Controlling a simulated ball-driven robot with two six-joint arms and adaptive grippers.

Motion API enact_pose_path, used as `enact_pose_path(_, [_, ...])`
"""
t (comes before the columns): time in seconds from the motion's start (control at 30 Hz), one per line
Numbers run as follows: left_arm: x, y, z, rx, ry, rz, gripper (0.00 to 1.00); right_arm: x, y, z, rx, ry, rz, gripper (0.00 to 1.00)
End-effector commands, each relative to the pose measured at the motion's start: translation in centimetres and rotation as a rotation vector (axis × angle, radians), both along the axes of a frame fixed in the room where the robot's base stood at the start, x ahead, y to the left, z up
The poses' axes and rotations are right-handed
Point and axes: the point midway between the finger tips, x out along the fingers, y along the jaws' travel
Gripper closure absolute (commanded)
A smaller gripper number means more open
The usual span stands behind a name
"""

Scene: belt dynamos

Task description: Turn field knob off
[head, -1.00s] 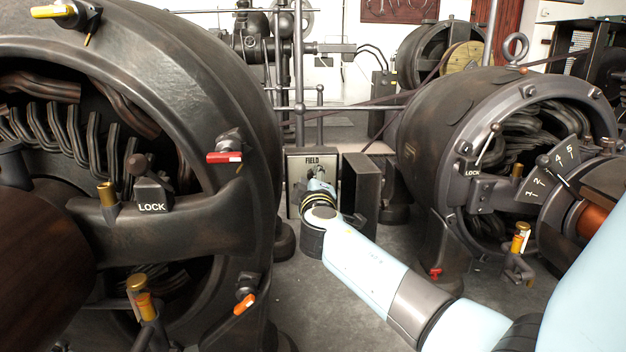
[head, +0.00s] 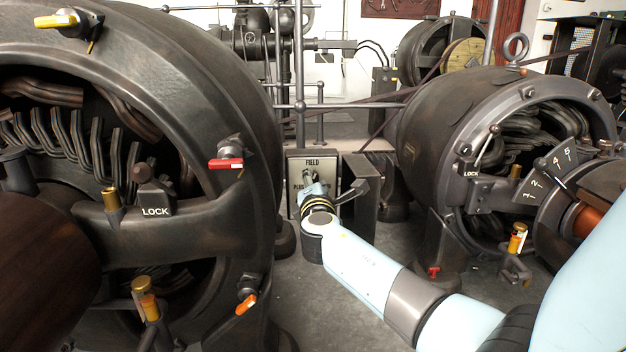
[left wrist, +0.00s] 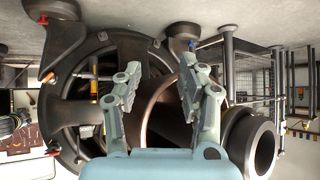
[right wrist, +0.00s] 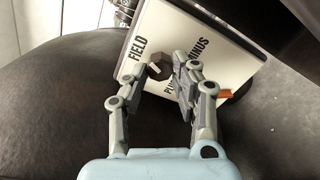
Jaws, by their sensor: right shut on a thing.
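The pale field panel (head: 328,168), with a dark frame, stands between the two big machines in the head view. In the right wrist view the panel (right wrist: 218,62) fills the upper middle, with the words FIELD, MINUS and part of PLUS. The dark field knob (right wrist: 158,69) is between the fingertips of my right gripper (right wrist: 167,72), which is shut on it. The fingers hide part of the knob, so I cannot tell its setting. In the head view my right gripper (head: 311,188) is at the panel. My left gripper (left wrist: 158,82) is open and empty, with a machine behind it.
A large dark dynamo (head: 225,90) stands close on the left, with red and yellow handles and a LOCK lever. Another dynamo (head: 435,120) stands on the right. A dark box (head: 362,215) is right beside the panel. Bare floor (head: 300,310) lies between the machines.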

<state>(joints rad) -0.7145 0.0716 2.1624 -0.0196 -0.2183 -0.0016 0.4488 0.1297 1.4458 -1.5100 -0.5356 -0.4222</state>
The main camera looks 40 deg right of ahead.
Motion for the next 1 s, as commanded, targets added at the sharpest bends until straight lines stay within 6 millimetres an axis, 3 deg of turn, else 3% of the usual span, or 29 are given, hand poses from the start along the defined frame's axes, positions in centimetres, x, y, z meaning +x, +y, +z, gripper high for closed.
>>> enact_pose_path(0.5, [0.55, 0.16, 1.1, 0.004, 0.118, 0.008, 0.6, -0.1, 0.07, -0.28, -0.291, 0.184, 0.003, 1.0])
enact_pose_path(1.0, [0.49, 0.19, 1.2, 0.004, 0.146, 0.009, 0.6, -0.12, 0.07, -0.41, -0.351, 0.221, 0.003, 1.0])
